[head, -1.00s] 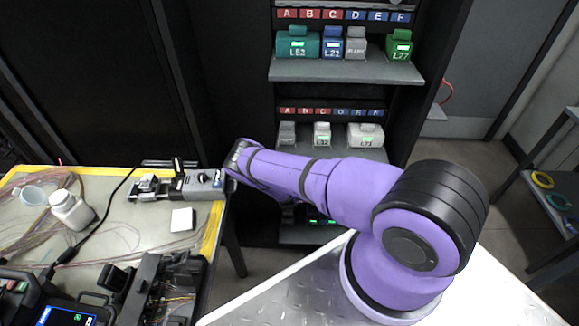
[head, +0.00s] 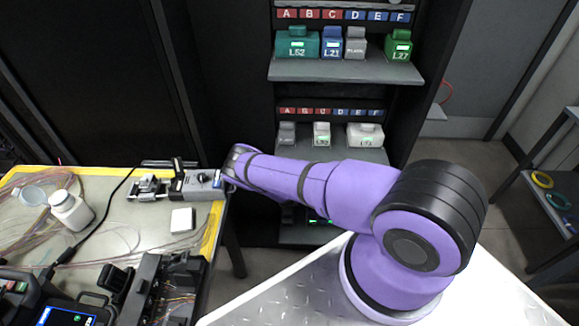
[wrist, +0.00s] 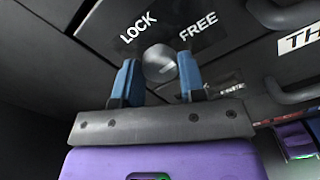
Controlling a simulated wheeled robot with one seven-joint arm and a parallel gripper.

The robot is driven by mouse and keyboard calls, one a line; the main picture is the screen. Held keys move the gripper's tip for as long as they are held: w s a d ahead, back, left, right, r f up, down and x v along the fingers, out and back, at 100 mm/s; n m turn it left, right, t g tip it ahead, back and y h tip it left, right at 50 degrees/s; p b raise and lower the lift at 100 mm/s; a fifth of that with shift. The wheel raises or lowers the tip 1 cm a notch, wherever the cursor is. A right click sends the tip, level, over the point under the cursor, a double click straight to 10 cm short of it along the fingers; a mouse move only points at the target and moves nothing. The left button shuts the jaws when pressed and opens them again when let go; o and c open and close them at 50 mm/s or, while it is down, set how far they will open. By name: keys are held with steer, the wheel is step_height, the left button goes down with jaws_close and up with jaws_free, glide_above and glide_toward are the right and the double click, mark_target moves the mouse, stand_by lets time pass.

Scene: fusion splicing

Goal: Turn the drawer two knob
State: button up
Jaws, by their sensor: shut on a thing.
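A round silver knob (wrist: 158,64) is set in a dark drawer front in the wrist view. The LOCK label (wrist: 138,27) is on its left and the FREE label (wrist: 198,27) on its right. My gripper (wrist: 158,58) has its two blue fingers on either side of the knob and is shut on it. The fingers stand tilted relative to the labels. In the head view my arm reaches left and away, and the gripper and knob are hidden.
Drawer handles (wrist: 290,94) stick out right of the knob, beside a label partly reading "TH". In the head view, a work table (head: 212,226) with a white bottle (head: 70,210) and devices lies left of my arm. A shelf rack (head: 345,69) with labelled boxes stands behind.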

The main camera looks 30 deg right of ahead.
steer(key=shift+m, duration=0.5)
steer(key=o, duration=0.9)
steer(key=v, duration=1)
steer(key=shift+s+a, duration=0.25)
steer(key=shift+s, duration=0.05)
